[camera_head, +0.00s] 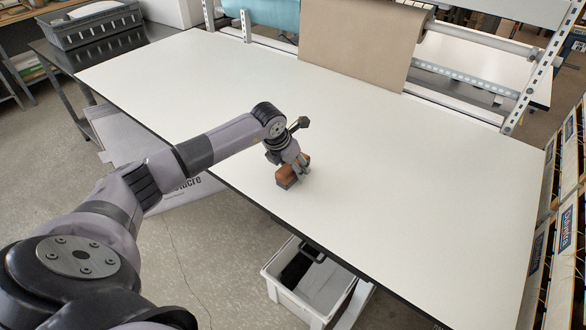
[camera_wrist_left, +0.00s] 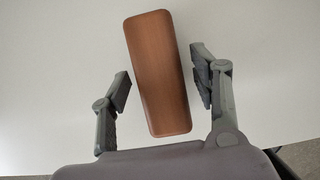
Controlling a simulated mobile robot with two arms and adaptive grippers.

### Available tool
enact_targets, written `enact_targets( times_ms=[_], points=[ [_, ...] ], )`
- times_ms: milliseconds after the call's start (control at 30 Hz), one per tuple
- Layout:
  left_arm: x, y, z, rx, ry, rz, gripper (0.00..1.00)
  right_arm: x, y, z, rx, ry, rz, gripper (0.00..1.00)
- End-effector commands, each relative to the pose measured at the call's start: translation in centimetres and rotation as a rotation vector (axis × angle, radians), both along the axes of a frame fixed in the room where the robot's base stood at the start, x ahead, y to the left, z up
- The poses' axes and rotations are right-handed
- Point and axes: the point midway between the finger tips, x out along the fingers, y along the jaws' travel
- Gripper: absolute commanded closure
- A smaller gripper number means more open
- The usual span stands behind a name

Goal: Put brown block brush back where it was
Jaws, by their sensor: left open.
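The brown block brush (camera_head: 287,177) stands on the white table near its front edge, with its brown wooden body showing. It fills the middle of the left wrist view (camera_wrist_left: 158,72), tilted a little. My left gripper (camera_head: 297,167) is at the brush in the head view and hides part of it. In the left wrist view the gripper (camera_wrist_left: 163,82) is open, with one finger on each side of the brush. My right gripper is in neither view.
The white tabletop (camera_head: 410,170) is otherwise clear. Brown paper (camera_head: 360,45) and a blue roll (camera_head: 262,14) hang at the back. A white bin (camera_head: 310,285) stands below the front edge. A grey crate (camera_head: 95,25) is at the back left. Boxes (camera_head: 566,225) line the right side.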

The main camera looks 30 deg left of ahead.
Motion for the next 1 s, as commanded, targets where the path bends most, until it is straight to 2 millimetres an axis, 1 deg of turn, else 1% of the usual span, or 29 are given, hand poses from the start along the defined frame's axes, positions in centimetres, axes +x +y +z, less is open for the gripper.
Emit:
enact_targets(
  times_ms=[33, 167, 200, 333, 500, 700, 1000],
  points=[
    [-0.3, 0.1, 0.5, 0.003, -0.004, -0.001, 0.43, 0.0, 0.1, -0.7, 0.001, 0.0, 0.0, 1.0],
    [-1.4, 0.2, 3.1, 0.005, -0.005, -0.002, 0.43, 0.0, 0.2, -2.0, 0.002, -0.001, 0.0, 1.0],
    [-1.8, 0.3, 3.9, 0.004, -0.005, -0.001, 0.43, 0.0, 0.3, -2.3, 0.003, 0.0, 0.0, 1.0],
    [-2.8, 0.3, 6.5, 0.003, -0.005, -0.002, 0.43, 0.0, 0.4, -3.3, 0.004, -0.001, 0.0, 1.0],
    [-3.7, 0.3, 8.8, 0.001, -0.002, -0.001, 0.43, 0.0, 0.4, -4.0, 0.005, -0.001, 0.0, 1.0],
    [-4.2, 0.4, 9.8, 0.001, 0.001, -0.001, 0.43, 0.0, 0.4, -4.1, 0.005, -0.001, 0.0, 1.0],
    [-4.2, 0.3, 9.8, 0.001, 0.001, -0.001, 0.43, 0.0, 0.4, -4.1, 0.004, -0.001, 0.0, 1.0]
  ],
)
